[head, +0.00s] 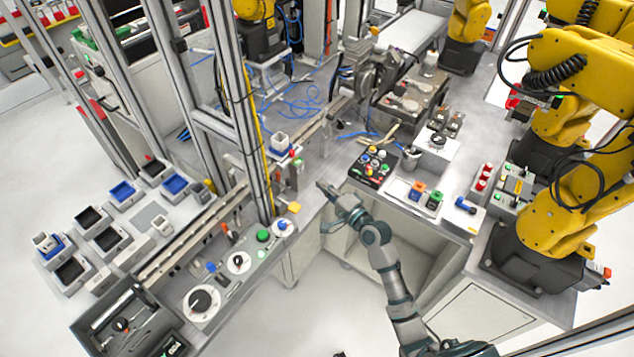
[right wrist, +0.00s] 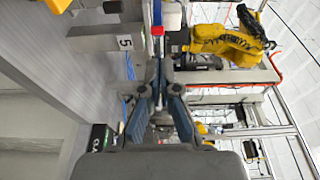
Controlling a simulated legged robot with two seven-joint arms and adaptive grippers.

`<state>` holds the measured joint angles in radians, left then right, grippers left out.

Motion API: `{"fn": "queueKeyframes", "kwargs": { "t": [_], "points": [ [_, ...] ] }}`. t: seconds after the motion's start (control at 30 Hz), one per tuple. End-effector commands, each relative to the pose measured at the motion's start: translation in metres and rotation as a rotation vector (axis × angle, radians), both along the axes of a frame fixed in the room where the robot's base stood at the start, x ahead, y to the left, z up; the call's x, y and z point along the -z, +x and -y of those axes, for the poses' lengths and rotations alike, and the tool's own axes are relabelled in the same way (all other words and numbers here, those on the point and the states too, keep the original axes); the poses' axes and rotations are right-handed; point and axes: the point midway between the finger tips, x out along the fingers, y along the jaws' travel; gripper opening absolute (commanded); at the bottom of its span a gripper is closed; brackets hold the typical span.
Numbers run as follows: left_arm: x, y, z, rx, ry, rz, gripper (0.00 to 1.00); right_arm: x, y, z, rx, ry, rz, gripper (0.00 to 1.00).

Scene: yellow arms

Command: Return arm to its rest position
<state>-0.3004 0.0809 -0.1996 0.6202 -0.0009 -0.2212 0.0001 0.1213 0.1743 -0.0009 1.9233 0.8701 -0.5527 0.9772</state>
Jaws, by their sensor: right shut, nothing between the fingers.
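My right arm (head: 383,262) comes up from the bottom of the head view, and its right gripper (head: 325,189) is at the front edge of the workbench, above the open cabinet front. In the right wrist view the two fingers of this gripper (right wrist: 157,62) come together at their tips, with nothing held between them. A red and blue part shows just beyond the tips there. My left arm and left gripper are not in view.
A black button box (head: 372,166) stands on the bench right of my gripper. Large yellow robot arms (head: 560,170) stand at the right. The open cabinet (head: 395,235) lies below.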

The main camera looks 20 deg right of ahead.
Motion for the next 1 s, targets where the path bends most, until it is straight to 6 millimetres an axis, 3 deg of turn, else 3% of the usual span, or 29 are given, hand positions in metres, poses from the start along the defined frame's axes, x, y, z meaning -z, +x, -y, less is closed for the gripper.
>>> {"fn": "queueKeyframes", "kwargs": {
  "t": [0.43, 0.57, 0.67, 0.77, 0.8, 0.87, 1.0],
  "points": [
    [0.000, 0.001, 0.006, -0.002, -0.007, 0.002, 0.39, 0.000, 0.000, -0.006, 0.001, -0.009, -0.001, 0.00],
    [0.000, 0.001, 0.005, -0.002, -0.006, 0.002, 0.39, 0.026, 0.002, -0.004, 0.015, -0.050, -0.034, 0.00],
    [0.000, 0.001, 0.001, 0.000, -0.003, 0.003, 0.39, 0.082, 0.003, 0.003, 0.040, -0.140, -0.104, 0.00],
    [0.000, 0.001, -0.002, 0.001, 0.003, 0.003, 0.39, 0.162, -0.007, 0.012, 0.057, -0.281, -0.201, 0.00],
    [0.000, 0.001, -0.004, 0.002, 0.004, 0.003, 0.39, 0.195, -0.015, 0.015, 0.056, -0.345, -0.241, 0.00],
    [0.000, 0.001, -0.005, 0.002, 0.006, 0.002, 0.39, 0.244, -0.031, 0.020, 0.047, -0.441, -0.300, 0.00],
    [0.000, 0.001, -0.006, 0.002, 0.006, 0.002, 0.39, 0.351, -0.085, 0.028, -0.015, -0.668, -0.428, 0.00]
  ]
}}
